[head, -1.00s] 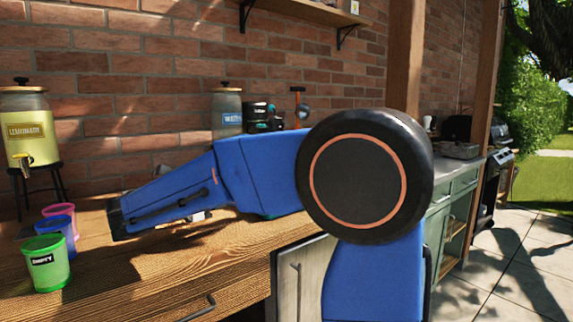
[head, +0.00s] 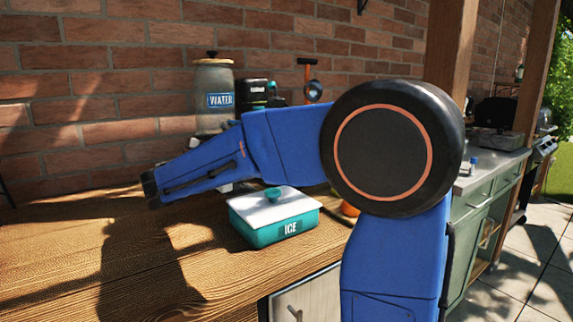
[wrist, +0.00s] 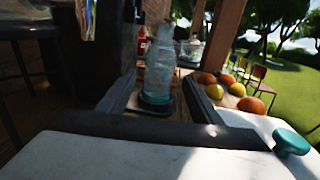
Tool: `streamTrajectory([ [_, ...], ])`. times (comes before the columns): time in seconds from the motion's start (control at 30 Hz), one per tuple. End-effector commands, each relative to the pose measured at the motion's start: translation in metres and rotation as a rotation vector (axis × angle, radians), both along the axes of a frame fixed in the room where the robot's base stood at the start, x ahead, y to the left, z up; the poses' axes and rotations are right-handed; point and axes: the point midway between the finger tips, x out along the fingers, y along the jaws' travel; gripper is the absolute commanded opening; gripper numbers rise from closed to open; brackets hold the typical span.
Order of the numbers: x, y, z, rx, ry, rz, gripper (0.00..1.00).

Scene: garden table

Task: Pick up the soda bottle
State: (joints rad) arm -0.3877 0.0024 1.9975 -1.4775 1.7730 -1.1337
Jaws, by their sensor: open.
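A clear, bluish bottle (wrist: 159,72) with a teal base stands upright in the wrist view; it looks like the soda bottle, but no label is readable. My gripper (wrist: 160,98) is open, with one dark finger on each side of the bottle in that picture. The bottle appears ahead of the fingers; I see no contact. In the head view my arm hides the gripper, and I cannot make out this bottle there.
A teal ice box (head: 270,232) with a white lid stands on the wooden counter (head: 60,260); its lid is close below the wrist camera. A water jar (head: 214,98) stands behind my arm. Several fruits (wrist: 238,90) lie right of the bottle. A red bottle (wrist: 143,38) stands beyond it.

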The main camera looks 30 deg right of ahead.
Motion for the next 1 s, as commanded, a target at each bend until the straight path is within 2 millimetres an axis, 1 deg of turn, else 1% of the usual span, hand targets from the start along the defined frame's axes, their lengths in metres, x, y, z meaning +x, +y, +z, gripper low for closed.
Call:
streamTrajectory([
  [0.03, 0.001, -0.009, 0.000, 0.000, 0.000, -0.004, 0.59],
  [0.1, 0.002, -0.020, 0.000, 0.001, 0.000, -0.003, 0.59],
  [0.5, 0.012, -0.076, 0.001, 0.000, -0.001, -0.003, 0.59],
  [0.63, 0.014, -0.086, 0.000, 0.001, -0.001, -0.002, 0.59],
  [0.83, 0.015, -0.094, 0.000, 0.001, -0.001, -0.001, 0.59],
  [1.0, 0.018, -0.114, 0.000, 0.000, -0.001, -0.002, 0.59],
])
